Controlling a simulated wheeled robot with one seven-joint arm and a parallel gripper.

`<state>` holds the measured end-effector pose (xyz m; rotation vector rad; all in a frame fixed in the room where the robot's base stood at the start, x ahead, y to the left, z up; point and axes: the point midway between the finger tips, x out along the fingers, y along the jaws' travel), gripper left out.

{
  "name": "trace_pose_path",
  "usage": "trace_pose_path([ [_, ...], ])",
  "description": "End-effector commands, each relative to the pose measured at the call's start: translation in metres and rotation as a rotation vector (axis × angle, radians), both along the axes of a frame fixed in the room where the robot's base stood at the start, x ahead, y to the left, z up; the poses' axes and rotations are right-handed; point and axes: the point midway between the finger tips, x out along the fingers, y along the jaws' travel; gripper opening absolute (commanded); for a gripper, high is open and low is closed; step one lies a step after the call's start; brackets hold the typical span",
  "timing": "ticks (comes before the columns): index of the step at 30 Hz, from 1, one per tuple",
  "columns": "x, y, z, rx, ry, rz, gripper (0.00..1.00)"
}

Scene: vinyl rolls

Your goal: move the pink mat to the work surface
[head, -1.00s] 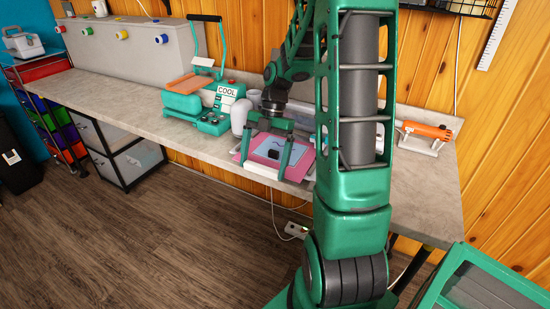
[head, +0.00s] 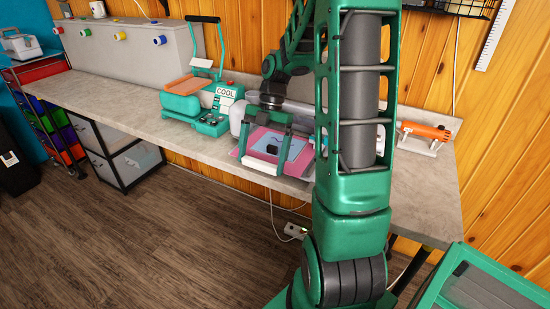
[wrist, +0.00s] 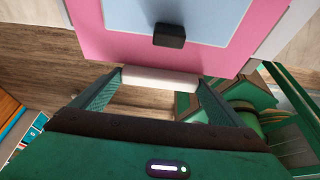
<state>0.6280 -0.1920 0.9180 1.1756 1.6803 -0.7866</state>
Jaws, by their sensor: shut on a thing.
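The pink mat (head: 244,150) is at the front edge of the grey counter, in the middle of the head view. A light blue sheet (head: 292,150) and a small black block (head: 271,149) lie on it. In the wrist view the pink mat (wrist: 100,37) fills the top, with the black block (wrist: 170,36) near its edge. My gripper (head: 262,166) is at the mat's front edge, shut on a white bar (wrist: 160,78) there. The mat's underside is hidden, so I cannot tell whether it touches what is below.
The grey work surface (head: 140,113) runs along the wooden wall. A green heat press (head: 202,105) stands left of the mat, and an orange tool (head: 426,130) lies at the right. Clear counter shows left of the press. Drawers (head: 115,148) stand below.

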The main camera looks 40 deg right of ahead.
Motion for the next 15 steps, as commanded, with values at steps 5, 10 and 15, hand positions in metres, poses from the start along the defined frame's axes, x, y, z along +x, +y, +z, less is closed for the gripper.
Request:
trace_pose_path([
  [5,0.000,0.000,0.008,0.000,0.000,0.000,0.49],
  [10,0.000,0.000,0.016,-0.001,-0.001,0.000,0.35],
  [15,0.000,0.000,0.023,-0.001,-0.001,0.001,0.33],
])
